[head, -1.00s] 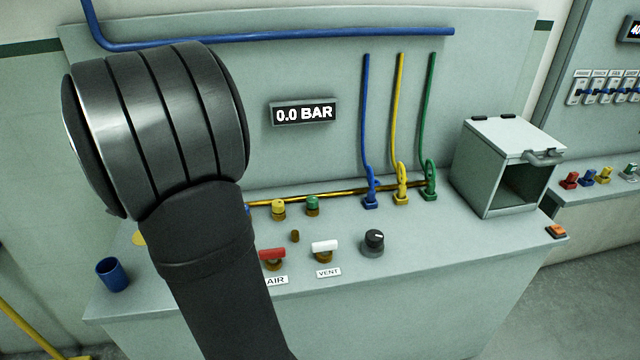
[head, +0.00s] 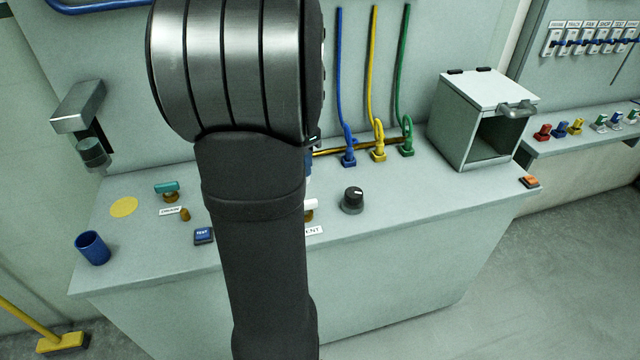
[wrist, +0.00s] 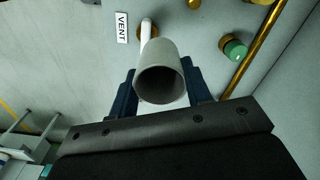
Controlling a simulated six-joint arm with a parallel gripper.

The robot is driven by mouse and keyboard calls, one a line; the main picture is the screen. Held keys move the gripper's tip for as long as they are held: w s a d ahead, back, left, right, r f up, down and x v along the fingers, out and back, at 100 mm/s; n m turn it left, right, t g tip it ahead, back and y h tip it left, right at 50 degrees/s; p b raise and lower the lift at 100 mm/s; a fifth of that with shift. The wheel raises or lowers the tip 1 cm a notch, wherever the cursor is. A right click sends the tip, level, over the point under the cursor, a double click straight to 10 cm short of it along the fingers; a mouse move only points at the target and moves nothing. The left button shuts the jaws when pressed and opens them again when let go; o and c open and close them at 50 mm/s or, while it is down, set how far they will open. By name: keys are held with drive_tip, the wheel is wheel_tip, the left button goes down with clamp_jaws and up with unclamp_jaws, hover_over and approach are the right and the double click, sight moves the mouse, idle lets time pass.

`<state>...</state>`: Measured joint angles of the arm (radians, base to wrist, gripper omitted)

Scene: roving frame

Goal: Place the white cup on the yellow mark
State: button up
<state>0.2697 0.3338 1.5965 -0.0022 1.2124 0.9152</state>
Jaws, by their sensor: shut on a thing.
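The white cup (wrist: 158,54), greyish in this light, is between the two dark blue fingers of my gripper (wrist: 158,72) in the wrist view. My gripper is shut on it, and its open mouth faces the camera. In the head view my arm hides the cup and almost all of my gripper. The yellow mark (head: 123,207) is a flat round disc at the left of the bench top, bare and clear of my arm. The cup is to the right of it, near the VENT label (wrist: 122,27).
A blue cup (head: 92,248) stands just in front of the mark, near the bench's front edge. A green-handled valve (head: 167,189) is to the mark's right. A grey wall fixture (head: 80,108) hangs behind. A black knob (head: 352,200) and an open box (head: 484,118) are farther right.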

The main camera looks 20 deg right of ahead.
drive_tip(key=s+d, duration=0.2)
drive_tip(key=d, duration=0.5)
drive_tip(key=shift+w+a+f, duration=1.25)
drive_tip(key=shift+a+f, duration=0.2)
drive_tip(key=shift+f, duration=0.25)
drive_tip(key=shift+w+a+f, duration=1.2)
drive_tip(key=shift+a+f, duration=0.2)
drive_tip(key=shift+f, duration=0.35)
drive_tip(key=shift+w+a+f, duration=1.25)
drive_tip(key=shift+a+f, duration=0.2)
drive_tip(key=shift+f, duration=0.25)
drive_tip(key=shift+f, duration=0.1)
drive_tip(key=o, duration=1.2)
drive_tip(key=shift+c, duration=0.2)
wheel_tip(320, 180, up, 12)
drive_tip(key=shift+f, duration=0.25)
drive_tip(key=shift+o, duration=0.5)
drive_tip(key=shift+r, duration=0.4)
